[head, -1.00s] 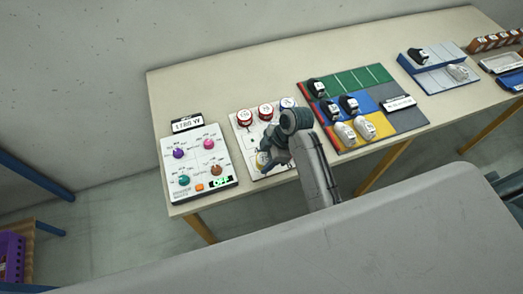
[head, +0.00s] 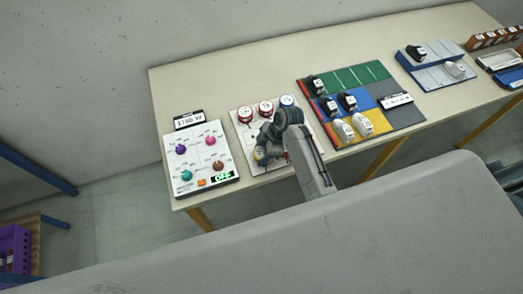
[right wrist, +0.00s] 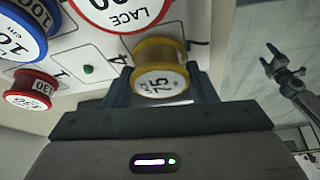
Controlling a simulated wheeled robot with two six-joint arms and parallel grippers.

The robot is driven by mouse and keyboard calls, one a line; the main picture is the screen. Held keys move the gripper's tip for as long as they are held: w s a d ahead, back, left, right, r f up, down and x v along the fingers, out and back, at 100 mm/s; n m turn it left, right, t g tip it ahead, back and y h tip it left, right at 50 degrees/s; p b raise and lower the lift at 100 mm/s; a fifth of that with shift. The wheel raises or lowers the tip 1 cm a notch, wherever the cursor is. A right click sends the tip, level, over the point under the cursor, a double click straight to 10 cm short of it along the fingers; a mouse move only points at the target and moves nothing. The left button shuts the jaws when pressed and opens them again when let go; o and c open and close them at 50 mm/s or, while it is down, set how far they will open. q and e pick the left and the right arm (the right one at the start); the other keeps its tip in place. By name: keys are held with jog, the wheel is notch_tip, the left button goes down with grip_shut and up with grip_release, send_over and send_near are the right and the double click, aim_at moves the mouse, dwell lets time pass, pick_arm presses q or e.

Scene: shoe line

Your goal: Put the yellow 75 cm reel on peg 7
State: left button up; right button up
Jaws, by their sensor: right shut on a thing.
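The yellow reel (right wrist: 158,72), labelled 75, sits between the jaws of my right gripper (right wrist: 155,90) in the right wrist view. In the head view my right gripper (head: 264,152) is over the lower left part of the white reel board (head: 243,138), with the yellow reel (head: 260,156) partly hidden by it. The right wrist view shows printed numbers 1 and 4 and a small green peg (right wrist: 88,70) left of the reel.
Red and blue reels stand on the board, including a red reel (right wrist: 30,95) and a blue reel (right wrist: 22,38). A knob panel (head: 203,160) lies left of the board. A coloured mat (head: 385,95) with shoes lies to its right.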

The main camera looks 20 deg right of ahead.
jog(key=shift+f, duration=0.3)
jog(key=o, duration=1)
jog(key=shift+c, duration=0.2)
jog(key=shift+r, duration=0.15)
jog(key=b+v, duration=0.3)
jog(key=v, duration=0.9)
jog(key=shift+r, duration=0.4)
